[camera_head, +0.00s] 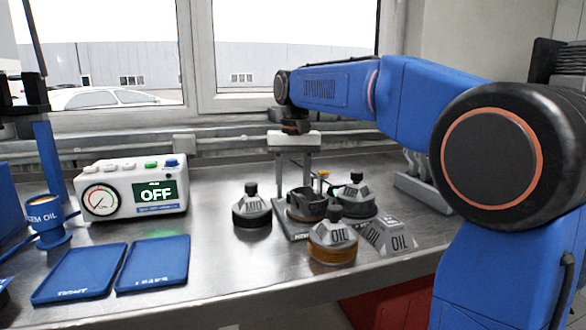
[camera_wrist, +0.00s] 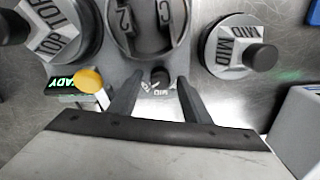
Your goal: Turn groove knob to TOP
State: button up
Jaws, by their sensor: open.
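The groove knob (camera_wrist: 160,76) is a small black knob in the wrist view, on the near side of the piston fixture (camera_wrist: 140,52). In the head view my gripper (camera_head: 293,180) reaches down behind the fixture (camera_head: 305,206), and the knob is hidden there.
A MID holder (camera_head: 252,207), an orange-based OIL holder (camera_head: 332,242) and a grey OIL piece (camera_head: 390,238) crowd the fixture. A yellow-topped post (camera_wrist: 89,80) and a READY display (camera_wrist: 72,84) lie close left of my fingers. A gauge box (camera_head: 132,188) reads OFF.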

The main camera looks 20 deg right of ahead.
notch_tip(320, 180, up, 17)
jog(key=shift+d, duration=0.2)
dwell(0.3)
